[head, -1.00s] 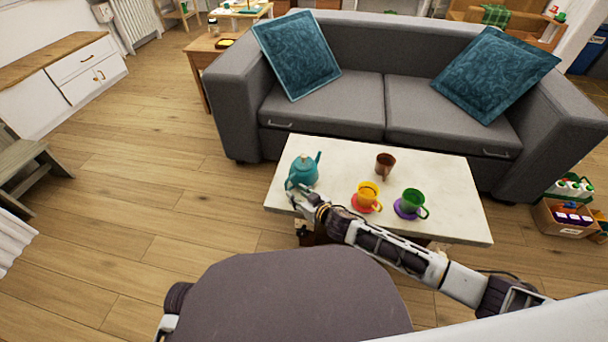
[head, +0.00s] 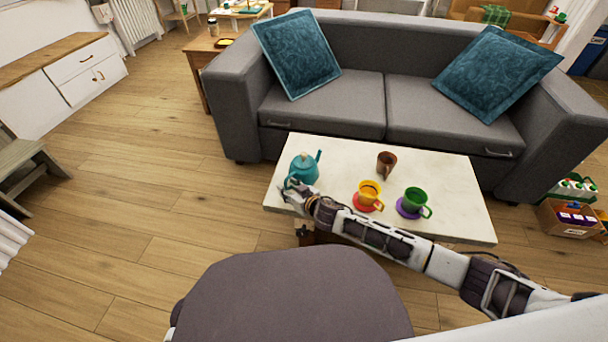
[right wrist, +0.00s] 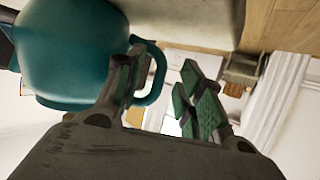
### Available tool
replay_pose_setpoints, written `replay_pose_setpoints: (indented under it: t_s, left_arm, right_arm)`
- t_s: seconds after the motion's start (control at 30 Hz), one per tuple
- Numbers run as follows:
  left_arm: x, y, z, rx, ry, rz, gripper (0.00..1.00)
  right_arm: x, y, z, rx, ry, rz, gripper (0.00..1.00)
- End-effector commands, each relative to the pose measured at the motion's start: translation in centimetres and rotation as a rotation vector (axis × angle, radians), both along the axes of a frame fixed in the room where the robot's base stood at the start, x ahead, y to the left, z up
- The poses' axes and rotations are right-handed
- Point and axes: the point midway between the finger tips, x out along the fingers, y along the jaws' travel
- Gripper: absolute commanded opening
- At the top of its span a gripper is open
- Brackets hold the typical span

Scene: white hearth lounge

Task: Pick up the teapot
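The teal teapot (head: 304,171) stands upright on the left end of the pale coffee table (head: 445,222), its spout toward the upper right in the head view. My right gripper (head: 290,188) is at the near side of the teapot, by its handle. In the right wrist view the teapot body (right wrist: 65,50) fills the upper left. The fingers of my right gripper (right wrist: 165,88) are spread apart there, and the teapot's handle loop shows in the space between them. One finger covers part of the handle, so I cannot tell about contact. My left gripper is not in view.
A yellow cup on a red saucer (head: 368,194), a green cup on a purple saucer (head: 414,202) and a brown mug (head: 386,164) stand right of the teapot. A grey sofa (head: 330,100) is behind the table. The floor left of the table is clear.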

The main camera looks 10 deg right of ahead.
Motion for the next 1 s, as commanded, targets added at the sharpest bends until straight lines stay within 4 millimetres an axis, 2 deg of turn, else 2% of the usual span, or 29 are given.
replay_pose_setpoints:
  t_s: [0.53,0.83,1.0]
  left_arm:
    - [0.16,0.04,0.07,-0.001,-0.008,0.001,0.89]
    - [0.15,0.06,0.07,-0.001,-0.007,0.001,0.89]
    - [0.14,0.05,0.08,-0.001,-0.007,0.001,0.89]
  right_arm:
    - [0.20,0.06,-0.03,-0.001,-0.001,-0.001,0.38]
    - [0.18,0.09,-0.04,-0.001,0.000,0.000,0.00]
    - [0.19,0.06,-0.06,-0.001,-0.001,-0.001,0.00]
